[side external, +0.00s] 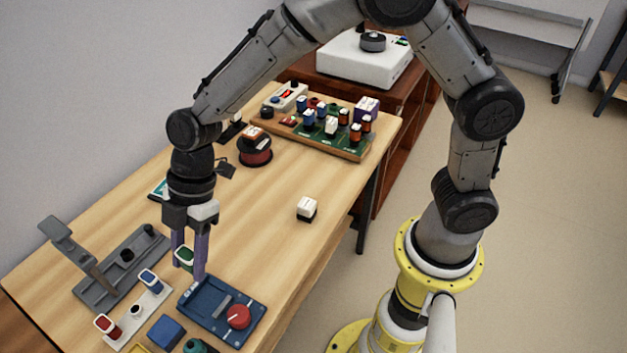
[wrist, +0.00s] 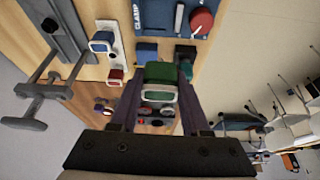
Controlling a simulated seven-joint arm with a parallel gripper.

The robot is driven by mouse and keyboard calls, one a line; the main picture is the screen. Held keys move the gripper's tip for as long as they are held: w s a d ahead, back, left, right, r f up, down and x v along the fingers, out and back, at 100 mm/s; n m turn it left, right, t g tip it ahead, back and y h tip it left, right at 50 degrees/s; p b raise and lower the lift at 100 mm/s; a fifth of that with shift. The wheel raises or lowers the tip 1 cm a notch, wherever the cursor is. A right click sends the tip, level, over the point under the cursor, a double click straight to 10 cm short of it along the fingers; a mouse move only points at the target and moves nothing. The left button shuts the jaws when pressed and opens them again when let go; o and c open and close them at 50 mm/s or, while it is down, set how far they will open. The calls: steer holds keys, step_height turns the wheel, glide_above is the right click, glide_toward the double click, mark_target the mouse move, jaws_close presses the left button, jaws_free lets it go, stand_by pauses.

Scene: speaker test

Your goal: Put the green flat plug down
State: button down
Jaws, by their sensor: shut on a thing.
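My gripper (side external: 190,268) points down over the front part of the wooden table and is shut on the green flat plug (side external: 184,257). In the wrist view, the green plug (wrist: 160,74) sits between the two purple fingers, with a pale rim on its near side. It appears to be held above the table; the exact gap is hard to tell. Below and left is a white strip (side external: 122,326) with a blue plug (side external: 149,280), a red plug (side external: 107,325) and a small dark round spot (side external: 136,310) between them.
A blue clamp fixture (side external: 214,325) with a red knob (side external: 238,316) lies right of the strip. A grey stand (side external: 103,283) is on the left. A blue block (side external: 166,332) lies in front. A white-and-black cube (side external: 306,209) stands on clear table toward the right.

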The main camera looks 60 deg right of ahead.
steer(key=s+d+m+t+h, duration=0.1)
steer(key=s+d+m, duration=0.5)
steer(key=d, duration=0.7)
steer(key=s+d+m+t+h, duration=0.2)
steer(key=s+d+m, duration=0.3)
steer(key=d, duration=0.7)
steer(key=s+d+m+t+h, duration=0.1)
steer(key=s+d+m, duration=0.5)
steer(key=d, duration=0.7)
steer(key=w+d+f, duration=0.2)
steer(key=w+f, duration=0.1)
steer(key=w+d+f, duration=0.2)
steer(key=w+f, duration=0.1)
steer(key=w, duration=0.1)
steer(key=w+d+f, duration=0.2)
steer(key=w+d, duration=0.1)
steer(key=w, duration=0.1)
steer(key=shift+w+f, duration=0.2)
steer(key=shift+f, duration=0.2)
steer(key=shift+w+d+f, duration=0.15)
steer(key=shift+w+f, duration=0.2)
steer(key=shift+f, duration=0.1)
steer(key=shift+w+f, duration=0.1)
steer(key=shift+f, duration=1.5)
steer(key=shift+f, duration=0.1)
steer(key=shift+c, duration=1.9)
jaws_free()
